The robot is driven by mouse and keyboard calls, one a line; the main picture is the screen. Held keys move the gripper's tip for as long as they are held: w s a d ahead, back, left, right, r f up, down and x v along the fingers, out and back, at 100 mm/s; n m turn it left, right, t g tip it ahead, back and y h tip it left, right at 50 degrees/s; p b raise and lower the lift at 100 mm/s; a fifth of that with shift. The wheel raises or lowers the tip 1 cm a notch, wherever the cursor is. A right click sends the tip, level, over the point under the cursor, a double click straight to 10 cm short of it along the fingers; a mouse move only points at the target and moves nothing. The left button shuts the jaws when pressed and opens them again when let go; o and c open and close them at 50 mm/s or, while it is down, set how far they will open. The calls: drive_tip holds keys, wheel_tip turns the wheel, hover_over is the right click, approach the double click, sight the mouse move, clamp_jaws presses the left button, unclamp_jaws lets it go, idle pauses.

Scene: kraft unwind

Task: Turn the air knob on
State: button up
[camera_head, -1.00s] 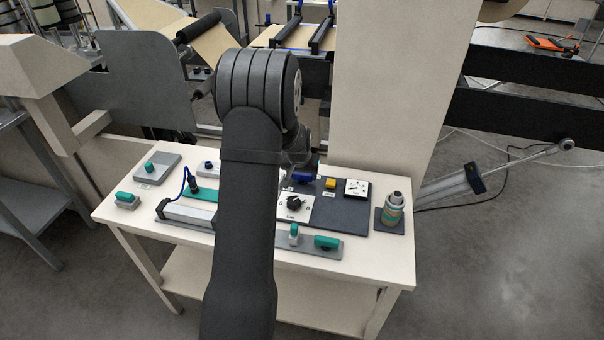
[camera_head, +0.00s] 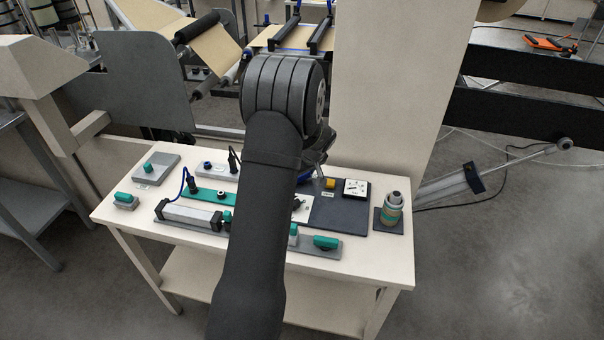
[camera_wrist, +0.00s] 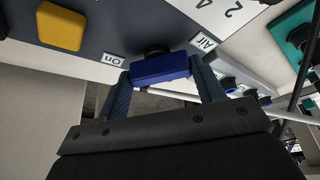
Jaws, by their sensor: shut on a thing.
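In the wrist view the blue air knob (camera_wrist: 160,70) is a bar-shaped handle on a dark round stem, mounted on the dark panel. A white "Air" label (camera_wrist: 204,42) is to its right and an "On" label (camera_wrist: 112,58) to its left. My gripper (camera_wrist: 163,88) has one finger at each end of the blue bar and is shut on it. The bar lies nearly level in this view, tilted slightly. In the head view my arm hides most of the knob and the fingers.
A yellow button (camera_wrist: 60,27) is on the same panel, near the knob. In the head view the dark panel (camera_head: 335,215) also bears a white gauge (camera_head: 356,187). A striped bottle-like part (camera_head: 392,208) stands to the right. Green-handled parts, including one in front (camera_head: 326,242), share the white table (camera_head: 350,268).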

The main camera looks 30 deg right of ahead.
drive_tip(key=n+y, duration=0.1)
drive_tip(key=n, duration=0.2)
drive_tip(key=shift+d+n, duration=0.15)
drive_tip(key=shift+n, duration=0.25)
drive_tip(key=shift+n+g+y, duration=0.5)
drive_tip(key=shift+n+y, duration=0.3)
drive_tip(key=shift+n, duration=1)
drive_tip(key=o, duration=1)
drive_tip(key=v, duration=1.7)
drive_tip(key=shift+w+d+r, duration=0.1)
drive_tip(key=shift+w+r, duration=0.1)
drive_tip(key=shift+r, duration=0.05)
